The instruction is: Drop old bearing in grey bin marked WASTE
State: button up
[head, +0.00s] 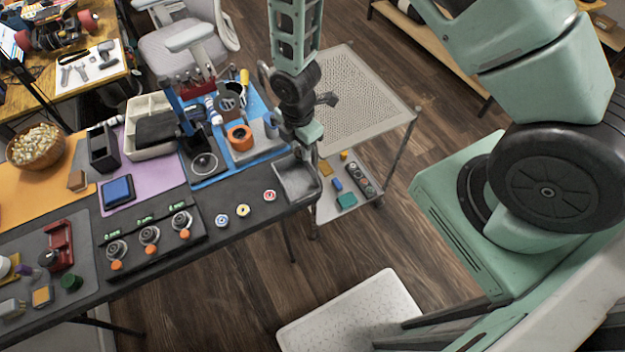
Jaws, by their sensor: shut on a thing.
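My gripper (303,137) points down just above the back of a small grey bin (297,182) at the table's right corner. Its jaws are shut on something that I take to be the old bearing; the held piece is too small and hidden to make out. I see no bearing inside the bin, though its back part is partly covered by my gripper. The WASTE marking cannot be read from here.
Three small round parts with coloured centres (243,210) lie in a row left of the bin. A dark fixture with several round metal parts (150,236) is further left. An orange-rimmed cup (240,138) and microscope-like stand (190,120) are close behind. A wheeled cart (365,100) stands right.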

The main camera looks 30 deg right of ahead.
jog(key=shift+s+f+b, duration=0.15)
jog(key=shift+f+b, duration=0.15)
jog(key=shift+f, duration=0.2)
notch_tip(320, 180, down, 5)
jog(key=b, duration=0.4)
jog(key=shift+f, duration=0.15)
jog(key=o, duration=1)
notch_tip(320, 180, up, 18)
jog(key=shift+f+b, duration=0.2)
jog(key=shift+b, duration=0.65)
